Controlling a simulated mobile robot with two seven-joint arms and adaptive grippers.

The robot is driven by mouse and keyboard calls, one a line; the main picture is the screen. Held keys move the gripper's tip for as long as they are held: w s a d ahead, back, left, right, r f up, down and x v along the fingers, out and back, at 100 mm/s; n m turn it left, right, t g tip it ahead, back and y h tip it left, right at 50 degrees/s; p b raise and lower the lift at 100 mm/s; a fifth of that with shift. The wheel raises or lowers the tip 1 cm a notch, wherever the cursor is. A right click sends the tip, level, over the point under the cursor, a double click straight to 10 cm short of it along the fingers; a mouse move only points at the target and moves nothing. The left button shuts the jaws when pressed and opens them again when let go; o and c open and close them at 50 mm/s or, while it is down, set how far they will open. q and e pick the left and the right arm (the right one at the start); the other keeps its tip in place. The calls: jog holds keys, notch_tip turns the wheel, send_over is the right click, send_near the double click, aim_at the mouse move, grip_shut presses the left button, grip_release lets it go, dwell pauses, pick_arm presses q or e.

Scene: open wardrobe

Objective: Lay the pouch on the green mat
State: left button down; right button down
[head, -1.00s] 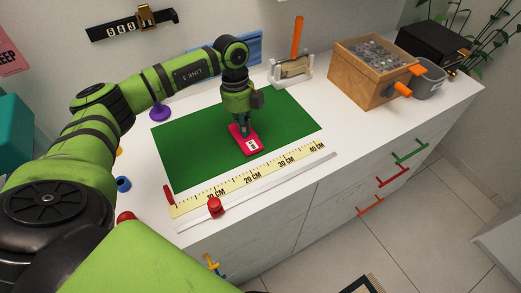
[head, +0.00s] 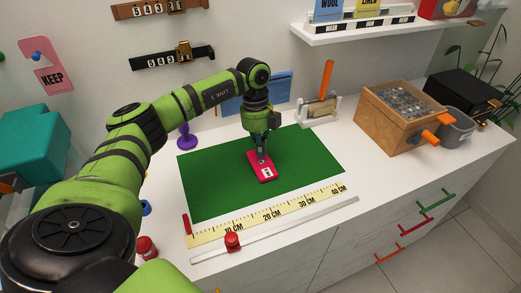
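The pouch (head: 265,174) is a small flat red-pink item with a white label. It shows within the green mat (head: 215,185), near its middle, and looks flat or nearly so. The mat lies on the white countertop. My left gripper (head: 261,158) points down at the far end of the pouch, its fingertips at or just over it. The fingers are small and dark here, so I cannot tell whether they grip the pouch. They hide part of its far end. My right gripper is not in view.
A yellow ruler strip (head: 270,216) and a white rail with a red knob (head: 232,241) run along the mat's front. A purple object (head: 186,136) stands behind left. A wooden box (head: 388,122) and grey bin (head: 456,126) stand right. A white shelf (head: 390,28) overhangs behind.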

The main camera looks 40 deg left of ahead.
pick_arm(q)
notch_tip(320, 180, up, 10)
jog(key=a, duration=0.1)
jog(key=shift+w+a+r, duration=0.2)
jog(key=shift+w+a, duration=0.15)
jog(key=shift+w, duration=0.1)
